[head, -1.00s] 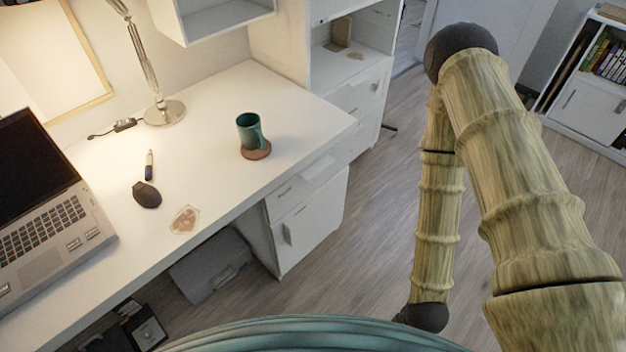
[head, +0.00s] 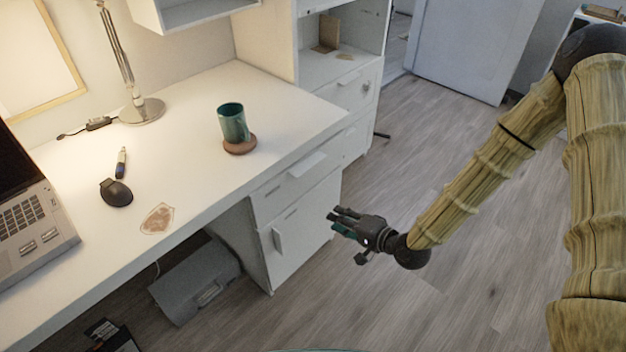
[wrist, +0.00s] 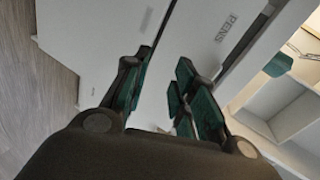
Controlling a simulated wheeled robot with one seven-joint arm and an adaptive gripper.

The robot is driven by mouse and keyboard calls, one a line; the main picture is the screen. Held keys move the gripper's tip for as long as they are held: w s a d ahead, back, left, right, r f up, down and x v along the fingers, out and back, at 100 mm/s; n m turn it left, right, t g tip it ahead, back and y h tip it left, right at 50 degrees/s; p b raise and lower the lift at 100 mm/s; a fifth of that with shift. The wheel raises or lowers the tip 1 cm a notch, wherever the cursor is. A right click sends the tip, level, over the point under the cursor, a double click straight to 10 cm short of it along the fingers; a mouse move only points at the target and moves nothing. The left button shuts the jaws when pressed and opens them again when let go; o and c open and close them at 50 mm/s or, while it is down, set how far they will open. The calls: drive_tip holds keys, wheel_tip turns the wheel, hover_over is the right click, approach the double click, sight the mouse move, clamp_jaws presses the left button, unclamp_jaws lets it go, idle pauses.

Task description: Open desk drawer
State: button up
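The white desk drawer (head: 275,190) sits under the right end of the desktop. It looks shut, with a pale handle (head: 307,165) on its front. In the wrist view the drawer front (wrist: 205,45) carries a PENS label. My gripper (head: 338,222) is to the right of the cabinet and lower than the drawer, fingers pointing left toward the cabinet. In the wrist view my gripper (wrist: 165,62) has its teal-padded fingers apart with nothing held between them. The drawer handle is not clearly seen in the wrist view; the fingers may cover it.
A cabinet door (head: 305,230) with its own handle (head: 278,241) is below the drawer. A teal mug (head: 233,122) stands on a coaster (head: 240,146) on the desk (head: 200,190). A shelf unit (head: 345,70) stands behind. The floor (head: 440,300) around my arm is clear.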

drive_tip(key=w+r+m+t+y+b, duration=0.1)
drive_tip(key=w+r+t+y+b, duration=0.2)
drive_tip(key=w+r, duration=0.35)
drive_tip(key=x, duration=1)
drive_tip(key=shift+r, duration=0.3)
drive_tip(key=shift+a, duration=0.1)
clamp_jaws()
